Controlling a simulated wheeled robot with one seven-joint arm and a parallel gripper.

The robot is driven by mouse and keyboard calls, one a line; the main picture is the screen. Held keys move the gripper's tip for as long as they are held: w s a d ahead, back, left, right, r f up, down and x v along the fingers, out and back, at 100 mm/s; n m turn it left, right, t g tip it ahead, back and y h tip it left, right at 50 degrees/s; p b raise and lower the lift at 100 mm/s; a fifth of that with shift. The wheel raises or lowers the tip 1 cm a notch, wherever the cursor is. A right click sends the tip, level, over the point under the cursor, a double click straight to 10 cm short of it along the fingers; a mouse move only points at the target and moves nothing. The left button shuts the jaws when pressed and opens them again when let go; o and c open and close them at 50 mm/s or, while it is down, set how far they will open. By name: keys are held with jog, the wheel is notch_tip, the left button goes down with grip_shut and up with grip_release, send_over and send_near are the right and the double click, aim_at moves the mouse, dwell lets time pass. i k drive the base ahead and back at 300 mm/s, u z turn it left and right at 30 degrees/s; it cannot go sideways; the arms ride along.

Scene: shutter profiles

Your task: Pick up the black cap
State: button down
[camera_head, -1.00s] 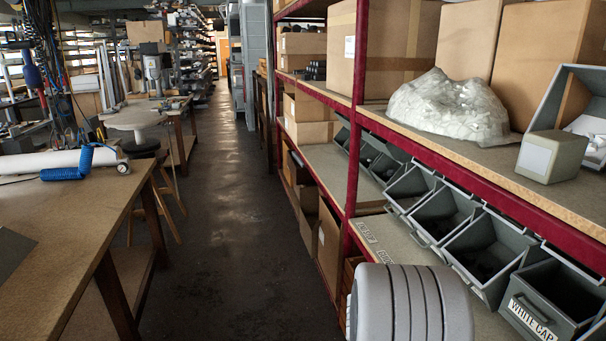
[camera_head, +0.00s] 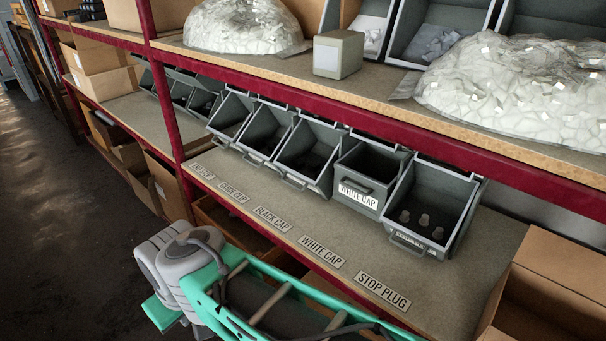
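A shelf label reading "BLACK CAP" (camera_head: 272,218) is on the front of the lower shelf board. An open grey bin (camera_head: 318,183) stands behind it, left of the bin marked "WHITE CAP" (camera_head: 358,194). The inside of that grey bin is dark, and I cannot make out single black caps in it. My grey and teal arm shows at the bottom of the view, in front of the shelf. My gripper is not in view.
The rightmost bin (camera_head: 428,212) holds a few greyish plugs, near the "STOP PLUG" label (camera_head: 382,291). A red shelf beam (camera_head: 400,130) runs above the bins. A cardboard box (camera_head: 570,290) stands at lower right. The shelf board before the bins is clear.

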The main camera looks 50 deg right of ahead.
aim_at(298, 164)
jog(key=z, duration=1.55)
